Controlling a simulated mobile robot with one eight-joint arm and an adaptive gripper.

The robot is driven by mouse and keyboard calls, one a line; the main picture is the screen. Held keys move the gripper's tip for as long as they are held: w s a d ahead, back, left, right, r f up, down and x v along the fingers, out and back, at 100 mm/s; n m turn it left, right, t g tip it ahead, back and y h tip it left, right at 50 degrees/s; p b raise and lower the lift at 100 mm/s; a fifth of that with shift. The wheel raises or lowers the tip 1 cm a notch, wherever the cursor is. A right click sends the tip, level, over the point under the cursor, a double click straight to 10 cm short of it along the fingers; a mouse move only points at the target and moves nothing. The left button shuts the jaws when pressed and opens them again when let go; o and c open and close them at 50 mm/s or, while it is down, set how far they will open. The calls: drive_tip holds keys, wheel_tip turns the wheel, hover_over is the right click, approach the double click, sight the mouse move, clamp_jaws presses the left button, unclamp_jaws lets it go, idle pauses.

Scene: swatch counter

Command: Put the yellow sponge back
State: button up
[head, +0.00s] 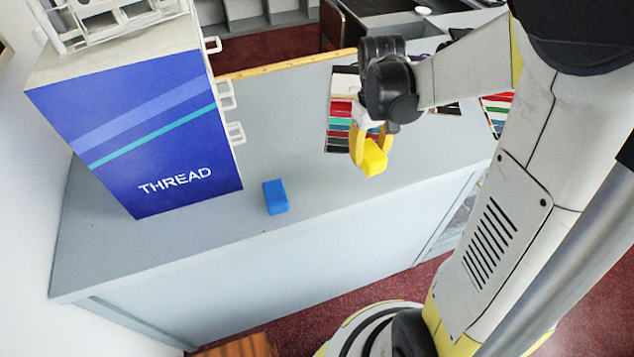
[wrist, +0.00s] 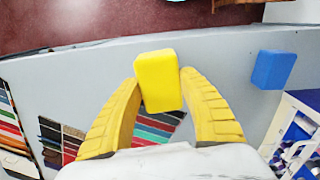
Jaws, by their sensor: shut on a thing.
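The yellow sponge (head: 374,157) is a small block held between the yellow fingers of my gripper (head: 371,145). In the wrist view the sponge (wrist: 159,81) sits between the two fingertips, and my gripper (wrist: 160,88) is shut on it. The head view shows the gripper over the grey counter (head: 310,120), near the front edge and in front of the swatch cards. I cannot tell how high the sponge is above the counter. A blue block (head: 275,197) lies on the counter to the left of my gripper; it also shows in the wrist view (wrist: 273,69).
A tall blue THREAD cabinet (head: 150,130) stands on the counter's left part, with white handles on its right side. Colour swatch cards (head: 340,110) lie behind my gripper. A wooden strip (head: 285,63) runs along the back edge. The counter around the blue block is clear.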

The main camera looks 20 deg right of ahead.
drive_tip(key=shift+s+a+r+y, duration=0.3)
drive_tip(key=shift+s+a+r, duration=0.3)
drive_tip(key=shift+s+a, duration=0.25)
drive_tip(key=shift+f, duration=0.1)
drive_tip(key=b, duration=0.3)
hover_over(317, 189)
wheel_tip(317, 189, down, 7)
drive_tip(key=shift+r, duration=0.1)
wheel_tip(317, 189, down, 4)
drive_tip(key=shift+r+b, duration=0.1)
drive_tip(key=shift+b, duration=0.35)
drive_tip(key=shift+c, duration=0.3)
drive_tip(key=shift+s, duration=0.1)
drive_tip(key=shift+c, duration=1.1)
drive_tip(key=o, duration=1.3)
